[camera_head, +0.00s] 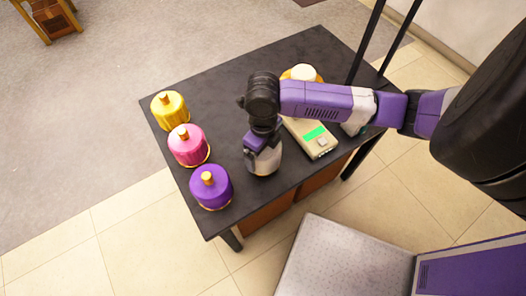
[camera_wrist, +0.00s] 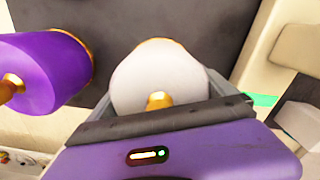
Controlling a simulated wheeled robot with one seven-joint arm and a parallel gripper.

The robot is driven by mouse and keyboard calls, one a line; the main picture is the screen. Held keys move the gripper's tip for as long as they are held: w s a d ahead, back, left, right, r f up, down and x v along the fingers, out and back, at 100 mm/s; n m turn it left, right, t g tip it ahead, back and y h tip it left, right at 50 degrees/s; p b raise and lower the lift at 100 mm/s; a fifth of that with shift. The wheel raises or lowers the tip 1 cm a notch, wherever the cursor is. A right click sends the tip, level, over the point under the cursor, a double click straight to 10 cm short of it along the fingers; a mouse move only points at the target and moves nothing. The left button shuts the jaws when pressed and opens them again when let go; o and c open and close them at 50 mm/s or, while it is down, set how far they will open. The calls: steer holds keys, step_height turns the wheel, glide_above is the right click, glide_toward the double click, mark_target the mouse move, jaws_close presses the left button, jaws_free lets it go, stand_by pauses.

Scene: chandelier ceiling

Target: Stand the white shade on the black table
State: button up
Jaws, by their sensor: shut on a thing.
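The white shade (camera_head: 263,166) has a gold stem on top and a gold rim. It is upright at the front middle of the black table (camera_head: 225,85), mostly hidden under my gripper (camera_head: 262,150). In the wrist view the white shade (camera_wrist: 158,75) shows its pale body and its gold stem between the jaws. My gripper is shut on the white shade from above. I cannot tell whether the shade's base touches the table top.
A yellow shade (camera_head: 170,111), a pink shade (camera_head: 188,147) and a purple shade (camera_head: 211,188) stand in a row on the left. A scale-like device (camera_head: 314,137) with a green display is to the right. A white-and-orange object (camera_head: 303,72) is partly behind my arm.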

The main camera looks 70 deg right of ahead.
steer(key=shift+f, duration=0.5)
steer(key=shift+f, duration=0.15)
steer(key=o, duration=1.2)
